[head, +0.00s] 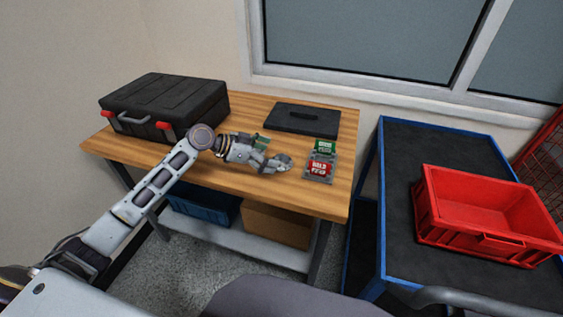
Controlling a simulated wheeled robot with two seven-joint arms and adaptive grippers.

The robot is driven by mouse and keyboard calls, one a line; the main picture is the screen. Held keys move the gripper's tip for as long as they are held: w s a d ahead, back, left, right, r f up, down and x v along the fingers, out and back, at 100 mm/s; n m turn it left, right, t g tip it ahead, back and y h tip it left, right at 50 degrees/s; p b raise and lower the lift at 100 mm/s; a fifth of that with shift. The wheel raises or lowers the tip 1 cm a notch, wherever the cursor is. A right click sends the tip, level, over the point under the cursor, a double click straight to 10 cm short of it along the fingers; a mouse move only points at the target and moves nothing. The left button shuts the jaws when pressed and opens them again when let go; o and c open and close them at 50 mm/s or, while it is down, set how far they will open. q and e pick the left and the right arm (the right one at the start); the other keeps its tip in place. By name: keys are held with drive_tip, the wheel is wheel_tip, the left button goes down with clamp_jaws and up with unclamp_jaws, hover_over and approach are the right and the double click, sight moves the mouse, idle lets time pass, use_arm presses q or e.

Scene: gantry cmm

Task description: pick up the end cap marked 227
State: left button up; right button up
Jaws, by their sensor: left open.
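My left arm reaches in from the left over the wooden table (225,178). My left gripper (277,161) is open above the middle of the table, its fingers pointing right. A small green piece (263,139) shows just behind the fingers, partly covered by them. I cannot make out an end cap or the number 227 at this size. Anything directly under or between the fingers is hidden by the gripper. My right gripper is not in view.
A green label plate (325,146) and a red label plate (319,169) with white lettering lie right of the gripper. A black case (165,100) and a flat dark case (302,118) stand behind. A blue-edged cart (400,150) holds a red crate (432,222).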

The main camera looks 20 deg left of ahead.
sight(281, 157)
use_arm(q)
drive_tip(key=shift+x, duration=1.75)
drive_tip(key=c, duration=1.3)
